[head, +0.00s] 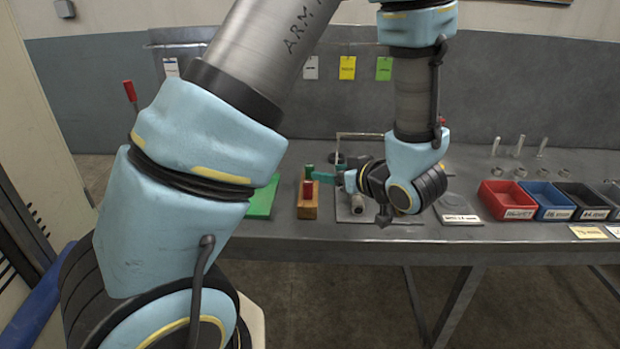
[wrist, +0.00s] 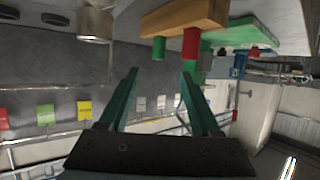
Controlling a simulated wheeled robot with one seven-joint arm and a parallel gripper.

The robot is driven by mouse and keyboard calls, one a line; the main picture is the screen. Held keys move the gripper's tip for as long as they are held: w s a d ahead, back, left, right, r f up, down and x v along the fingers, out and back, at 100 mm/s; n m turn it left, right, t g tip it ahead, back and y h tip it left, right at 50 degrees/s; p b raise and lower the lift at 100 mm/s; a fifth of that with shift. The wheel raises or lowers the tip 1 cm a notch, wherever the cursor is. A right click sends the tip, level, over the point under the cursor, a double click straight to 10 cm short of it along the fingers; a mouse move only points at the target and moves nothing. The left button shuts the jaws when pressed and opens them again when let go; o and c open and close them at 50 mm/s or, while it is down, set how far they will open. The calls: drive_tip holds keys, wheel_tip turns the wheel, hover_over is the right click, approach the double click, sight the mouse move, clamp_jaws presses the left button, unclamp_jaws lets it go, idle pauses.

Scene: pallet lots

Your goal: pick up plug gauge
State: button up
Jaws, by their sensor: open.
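A wooden block (head: 307,212) stands on the bench with a red cylinder (head: 307,188) and a green cylinder (head: 309,171) upright in it. These look like the plug gauge parts; I cannot tell whether they are one piece or two. The wrist view is upside down and shows the block (wrist: 185,18), the red cylinder (wrist: 191,42) with a green end, and the green cylinder (wrist: 159,47). My gripper (head: 317,176) is open, its teal fingers pointing at the block. In the wrist view, the green cylinder is ahead between my fingertips (wrist: 160,72), and the red one lines up with the right finger.
A green plate (head: 262,199) lies left of the block. A grey plate (head: 350,214) with a metal part (head: 357,204) lies just right of it. Red (head: 507,200), blue (head: 547,200) and black bins stand further right. A metal cylinder (wrist: 95,24) shows in the wrist view.

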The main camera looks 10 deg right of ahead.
sight(312, 168)
drive_tip(key=p+x, duration=0.1)
drive_tip(key=x, duration=0.7)
drive_tip(key=shift+w+f, duration=0.15)
drive_tip(key=shift+w, duration=0.15)
drive_tip(key=shift+c, duration=0.3)
clamp_jaws()
